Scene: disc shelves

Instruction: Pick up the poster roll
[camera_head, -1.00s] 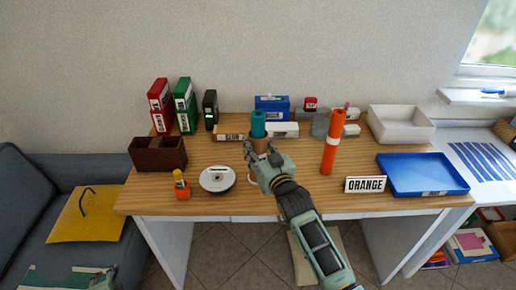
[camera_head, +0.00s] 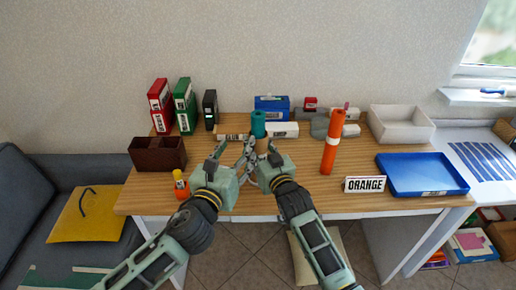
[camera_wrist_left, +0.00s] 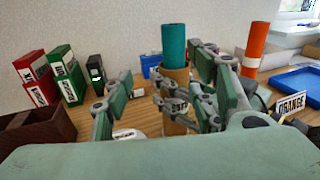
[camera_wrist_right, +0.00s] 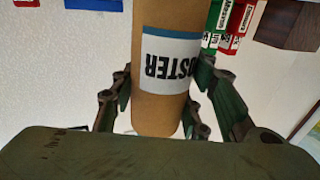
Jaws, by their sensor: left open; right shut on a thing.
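The poster roll (camera_wrist_right: 170,100) is a brown cardboard tube with a white label reading upside down in the right wrist view. In the head view only a small brown part (camera_head: 262,145) shows. My right gripper (camera_head: 262,152) is shut around it. My left gripper (camera_head: 233,150) is open and empty just left of the roll, its fingers pointing toward the back. In the left wrist view the brown tube (camera_wrist_left: 176,80) shows between the left fingers, with a teal roll (camera_wrist_left: 174,40) above or behind it. I cannot tell whether the roll touches the table.
On the table (camera_head: 300,190), an orange tube (camera_head: 332,155) stands right of my grippers. An ORANGE sign (camera_head: 365,184), blue tray (camera_head: 425,180) and white bin (camera_head: 400,118) are farther right. Binders (camera_head: 184,105) and a dark box (camera_head: 158,153) stand left. A glue bottle (camera_head: 180,183) is near the front.

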